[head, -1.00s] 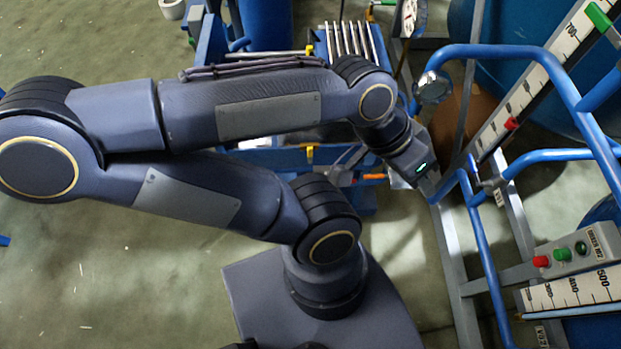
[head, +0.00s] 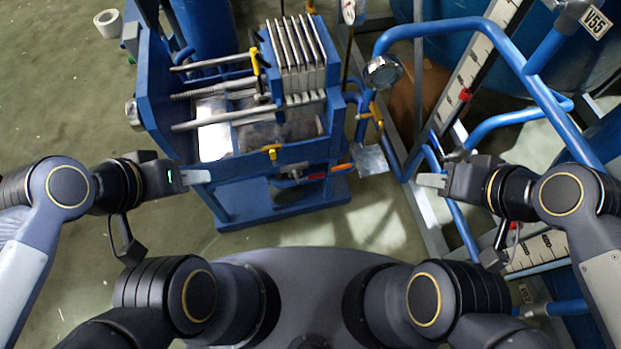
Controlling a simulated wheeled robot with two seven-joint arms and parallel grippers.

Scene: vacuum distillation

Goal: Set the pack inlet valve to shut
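A blue filter press (head: 160,75) with a pack of pale upright plates (head: 298,60) stands ahead of me. Yellow handles show on it, one near the plates (head: 257,62) and one on the front rail (head: 272,153). Another yellow handle (head: 376,115) is on the pipework to its right, and an orange handle (head: 345,167) is at its lower right. I cannot read which one is the pack inlet valve. My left gripper (head: 200,177) is at the press's front left, holding nothing visible. My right gripper (head: 430,181) is right of the press, near blue pipes, also with nothing visible in it.
Blue pipe railing (head: 545,90) and a grey frame stand close around my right arm. A round gauge (head: 383,73) sits above the pipework. Scales with red markers and a V55 tag (head: 595,22) are at right. Open floor (head: 60,110) lies at left.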

